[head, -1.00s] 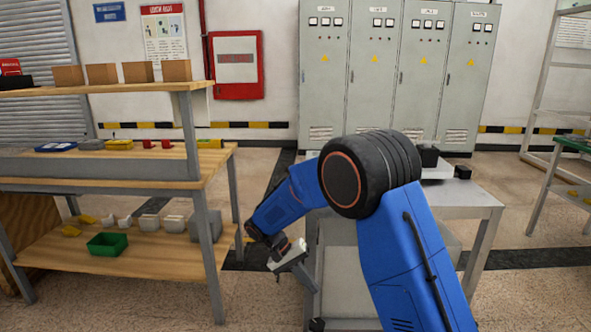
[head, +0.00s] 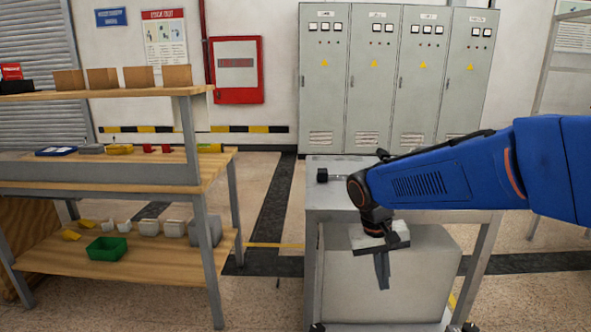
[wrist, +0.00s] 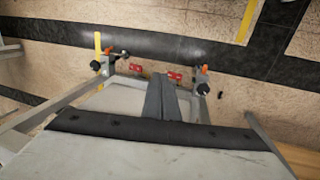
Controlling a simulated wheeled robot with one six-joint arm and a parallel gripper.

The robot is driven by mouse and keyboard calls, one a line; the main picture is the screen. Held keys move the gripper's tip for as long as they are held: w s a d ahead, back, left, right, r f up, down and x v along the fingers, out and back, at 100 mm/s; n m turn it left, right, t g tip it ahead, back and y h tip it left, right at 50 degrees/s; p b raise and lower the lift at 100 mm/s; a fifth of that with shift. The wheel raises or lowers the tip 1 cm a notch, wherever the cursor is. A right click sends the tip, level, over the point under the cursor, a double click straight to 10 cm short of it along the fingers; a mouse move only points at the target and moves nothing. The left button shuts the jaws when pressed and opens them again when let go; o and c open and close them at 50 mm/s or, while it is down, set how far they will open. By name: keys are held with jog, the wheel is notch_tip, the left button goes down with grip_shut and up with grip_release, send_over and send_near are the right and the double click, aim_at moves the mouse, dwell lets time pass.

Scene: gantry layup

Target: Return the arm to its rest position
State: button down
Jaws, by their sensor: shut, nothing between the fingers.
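My blue arm reaches in from the right side of the head view. My gripper (head: 382,270) points down in front of the grey metal table (head: 330,200), with its dark fingers together and nothing held. In the wrist view the gripper fingers (wrist: 162,98) show closed, above a pale surface with a dark edge strip. Part of the table top is hidden behind my arm.
A wooden workbench (head: 120,170) with shelves of small boxes and a green bin (head: 107,248) stands at left. Grey cabinets (head: 400,75) and a red wall box (head: 236,70) are behind. Open floor (head: 265,285) lies between bench and table.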

jog(key=s+d+r+t+y, duration=0.1)
jog(key=s+d+t, duration=0.1)
jog(key=s, duration=0.7)
jog(key=s+d+r+t+y, duration=0.1)
jog(key=s+d+t, duration=0.2)
jog(key=s, duration=0.7)
jog(key=shift+s+d+n, duration=0.3)
jog(key=shift+d, duration=0.95)
